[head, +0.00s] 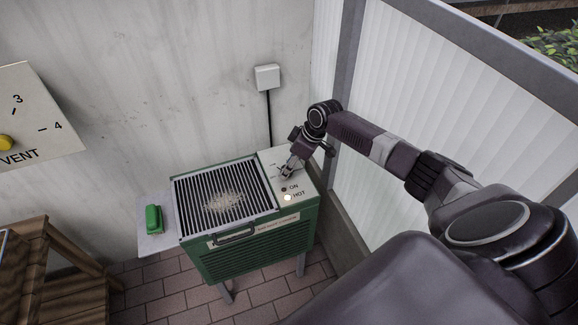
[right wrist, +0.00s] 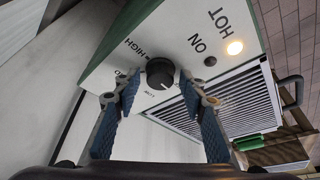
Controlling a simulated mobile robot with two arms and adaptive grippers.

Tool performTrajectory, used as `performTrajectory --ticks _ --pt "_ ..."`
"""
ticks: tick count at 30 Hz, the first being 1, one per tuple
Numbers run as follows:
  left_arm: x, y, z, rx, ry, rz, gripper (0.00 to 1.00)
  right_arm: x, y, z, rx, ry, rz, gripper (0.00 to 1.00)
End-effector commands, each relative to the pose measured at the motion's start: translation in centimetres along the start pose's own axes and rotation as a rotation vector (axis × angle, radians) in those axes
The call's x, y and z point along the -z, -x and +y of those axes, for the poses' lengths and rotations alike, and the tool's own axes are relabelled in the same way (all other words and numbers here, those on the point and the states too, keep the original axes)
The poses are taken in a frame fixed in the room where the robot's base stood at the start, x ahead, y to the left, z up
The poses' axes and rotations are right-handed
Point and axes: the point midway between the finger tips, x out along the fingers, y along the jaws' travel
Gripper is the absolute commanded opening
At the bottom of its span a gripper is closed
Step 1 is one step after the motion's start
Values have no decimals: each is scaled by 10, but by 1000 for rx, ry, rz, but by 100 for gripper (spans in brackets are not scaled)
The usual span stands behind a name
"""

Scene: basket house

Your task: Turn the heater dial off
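The heater (head: 240,262) is a green cabinet with a dark slatted grille on top and a white control panel (head: 303,187) at its right. The black round dial (right wrist: 160,71) shows in the right wrist view, with a white pointer mark and the words HIGH and LOW beside it; another label is partly hidden by a finger. My right gripper (right wrist: 157,90) is open, its fingertips on either side of the dial; I cannot tell whether they touch it. In the head view the right gripper (head: 288,171) is over the panel and hides the dial. My left gripper is not in view.
The HOT lamp (head: 287,197) is lit; the ON lamp (head: 284,189) looks dark. Pale grains (head: 224,202) lie on the grille. A green-handled object (head: 153,219) sits on the left side shelf. A ribbed panel wall (head: 400,100) stands close at the right. A wooden table (head: 60,270) is left.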

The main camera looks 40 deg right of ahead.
Motion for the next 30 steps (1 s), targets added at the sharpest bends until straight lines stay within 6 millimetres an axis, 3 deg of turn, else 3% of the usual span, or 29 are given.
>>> performTrajectory --ticks 11,24,30 --pt "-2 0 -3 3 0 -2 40 3 5 0 -1 0 2 43" --pt "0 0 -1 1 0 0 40 32 76 0 -1 1 2 43" --pt "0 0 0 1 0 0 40 38 91 0 0 0 0 43"
